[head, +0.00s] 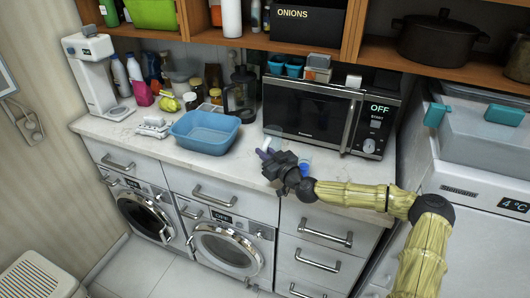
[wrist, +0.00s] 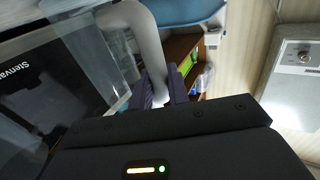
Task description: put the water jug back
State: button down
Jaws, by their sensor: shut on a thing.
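My gripper (head: 265,154) is at the front edge of the counter, before the microwave, in the head view. In the wrist view its purple fingers (wrist: 160,90) are shut on the white curved handle of the water jug (wrist: 148,35). A clear see-through body shows left of the handle there. In the head view the jug is mostly hidden by my gripper or too faint to make out. A small blue shape (head: 306,163) shows beside my gripper; I cannot tell whether it belongs to the jug.
The microwave (head: 308,112) stands close behind my gripper. A blue basin (head: 206,132) is to its left. A white dispenser-like machine (head: 92,72) stands at the counter's left end, with bottles and jars between. A shelf (head: 330,58) hangs above. Some bare counter (head: 250,165) lies in front.

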jog(key=shift+f, duration=0.15)
jog(key=c, duration=1.3)
grip_release()
jog(key=shift+w, duration=0.1)
jog(key=shift+c, duration=0.2)
jog(key=shift+r, duration=0.2)
jog(key=b+v, duration=0.2)
jog(key=v, duration=1)
jog(key=shift+b, duration=0.35)
